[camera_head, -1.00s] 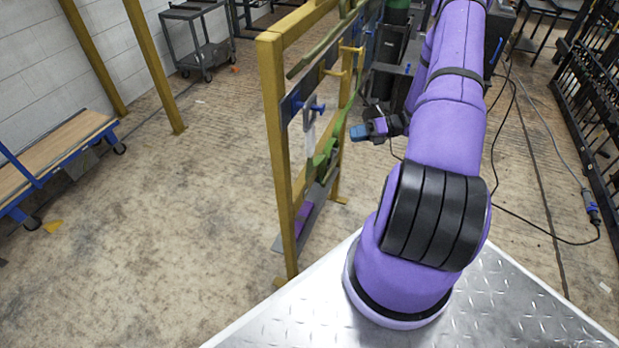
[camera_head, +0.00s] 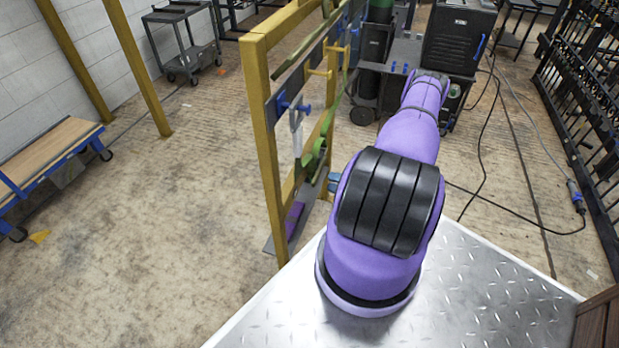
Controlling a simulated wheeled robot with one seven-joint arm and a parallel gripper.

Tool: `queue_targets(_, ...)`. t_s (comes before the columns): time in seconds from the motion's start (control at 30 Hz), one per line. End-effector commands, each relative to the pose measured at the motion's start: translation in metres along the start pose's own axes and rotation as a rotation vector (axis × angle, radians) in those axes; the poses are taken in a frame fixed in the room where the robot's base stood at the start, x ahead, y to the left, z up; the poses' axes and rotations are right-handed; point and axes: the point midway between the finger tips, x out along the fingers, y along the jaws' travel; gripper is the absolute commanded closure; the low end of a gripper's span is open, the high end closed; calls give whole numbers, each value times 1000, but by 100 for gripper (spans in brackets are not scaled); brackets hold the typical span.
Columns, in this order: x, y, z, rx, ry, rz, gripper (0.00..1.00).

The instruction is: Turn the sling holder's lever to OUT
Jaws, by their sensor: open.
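A yellow frame (camera_head: 264,150) stands left of my arm and carries a rail with blue fittings. A blue fitting (camera_head: 283,103) with a grey, loop-shaped part (camera_head: 296,120) sits on its near side; this may be the sling holder and its lever. No OUT mark is legible. A green sling (camera_head: 318,150) hangs on the frame just beyond it. My gripper (camera_head: 335,181) shows only as a small blue tip low beside the frame, right of and below the grey part. The rest of it is hidden behind my purple arm. I see no contact with the lever.
A grey shelf with a purple item (camera_head: 293,218) lies low in the frame. A black cabinet (camera_head: 457,40) and cables stand behind my arm.

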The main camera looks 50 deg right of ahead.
Motion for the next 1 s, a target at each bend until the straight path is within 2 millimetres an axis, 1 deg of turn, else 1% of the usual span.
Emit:
queue_targets(0.03, 10, 0, -1, 0, 4, 1, 49)
queue_targets(0.3, 57, 0, -1, -2, 5, 0, 49)
queue_targets(0.5, 80, 0, -1, -2, 3, -1, 49)
queue_targets(0.67, 87, 0, 0, -2, 2, -2, 49)
queue_targets(0.93, 88, 0, 0, -2, 2, -1, 49)
queue_targets(0.97, 88, 0, 0, -2, 2, -1, 56)
queue_targets(1.0, 88, 0, 0, -2, 2, -1, 65)
